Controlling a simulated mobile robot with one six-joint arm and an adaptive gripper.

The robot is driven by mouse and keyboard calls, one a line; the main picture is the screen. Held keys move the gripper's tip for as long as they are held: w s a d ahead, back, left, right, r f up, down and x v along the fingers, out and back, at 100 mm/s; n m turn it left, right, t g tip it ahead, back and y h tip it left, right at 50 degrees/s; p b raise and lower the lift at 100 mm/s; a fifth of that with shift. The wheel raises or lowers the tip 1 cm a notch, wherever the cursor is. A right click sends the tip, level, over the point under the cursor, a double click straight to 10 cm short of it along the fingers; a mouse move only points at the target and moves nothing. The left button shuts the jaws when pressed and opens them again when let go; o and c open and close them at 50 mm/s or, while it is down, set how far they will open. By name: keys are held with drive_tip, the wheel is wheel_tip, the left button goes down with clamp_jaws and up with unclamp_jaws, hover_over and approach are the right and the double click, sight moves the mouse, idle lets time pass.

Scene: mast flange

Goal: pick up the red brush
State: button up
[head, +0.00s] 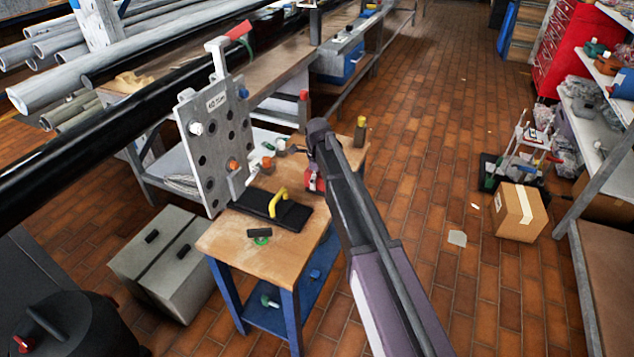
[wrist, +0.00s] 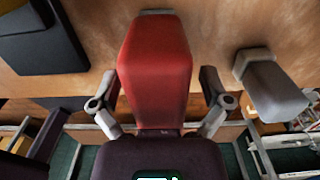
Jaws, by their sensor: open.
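The red brush (wrist: 157,62) lies on the wooden tabletop in the wrist view, a red block with a thin grey edge at its far end. My gripper (wrist: 160,104) is open, with one finger on each side of the brush's near part. Small gaps seem to show between fingers and brush; I cannot tell whether either touches. In the head view a red piece of the brush (head: 315,183) shows on the table just below my gripper (head: 314,162), partly hidden by my arm.
A black block with a yellow handle (head: 279,201) lies left of the brush on the small table (head: 225,243). A grey block (wrist: 272,88) lies close to the right finger in the wrist view.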

clamp_jaws()
drive_tip(key=shift+r, duration=0.15)
idle(0.4)
wheel_tip(320, 180, up, 4)
drive_tip(key=p, duration=0.4)
drive_tip(key=s+d, duration=0.2)
drive_tip(key=s, duration=0.5)
drive_tip(key=s+d+r+p, duration=0.1)
drive_tip(key=s+d, duration=0.1)
drive_tip(key=s, duration=0.6)
drive_tip(key=shift+s+d, duration=0.15)
drive_tip(key=shift+s, duration=0.1)
drive_tip(key=shift+r, duration=0.1)
